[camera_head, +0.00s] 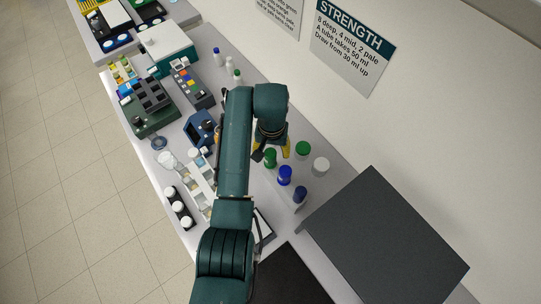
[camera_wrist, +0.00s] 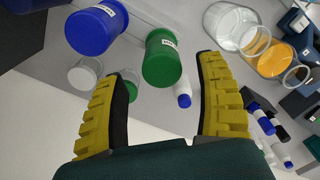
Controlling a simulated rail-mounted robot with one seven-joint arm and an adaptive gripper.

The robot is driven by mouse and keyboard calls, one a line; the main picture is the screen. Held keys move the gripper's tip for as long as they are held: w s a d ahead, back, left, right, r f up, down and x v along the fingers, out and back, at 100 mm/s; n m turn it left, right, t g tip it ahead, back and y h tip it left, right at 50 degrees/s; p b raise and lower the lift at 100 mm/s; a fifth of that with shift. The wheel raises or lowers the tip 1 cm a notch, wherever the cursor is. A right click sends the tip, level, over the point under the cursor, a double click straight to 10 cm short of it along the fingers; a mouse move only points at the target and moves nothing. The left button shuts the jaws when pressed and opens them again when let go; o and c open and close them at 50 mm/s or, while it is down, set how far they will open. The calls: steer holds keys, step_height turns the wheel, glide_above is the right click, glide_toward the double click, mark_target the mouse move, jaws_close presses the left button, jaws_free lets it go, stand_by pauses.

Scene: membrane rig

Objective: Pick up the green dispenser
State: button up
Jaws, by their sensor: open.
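A green cylinder with a white label (camera_wrist: 163,60) is ahead of my gripper (camera_wrist: 162,72), in line with the gap between the fingers. In the head view the nearer green container (camera_head: 270,158) stands beside my yellow fingers. A second green-topped container (camera_head: 302,149) stands to its right; in the wrist view (camera_wrist: 131,90) it is partly behind the left finger. I cannot tell for certain which is the dispenser. My gripper is open, with nothing held between its fingers.
A blue container (camera_wrist: 94,30) stands close beside the green cylinder, and a white-topped one (camera_wrist: 84,74) lies further left in the wrist view. A dark blue one (camera_head: 300,196) and a large dark box (camera_head: 385,240) are nearer my base. Glass jars (camera_wrist: 230,27) are at the right.

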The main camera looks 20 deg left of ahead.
mark_target(270, 158)
steer(key=f, duration=0.5)
steer(key=shift+s, duration=0.25)
steer(key=c, duration=1.1)
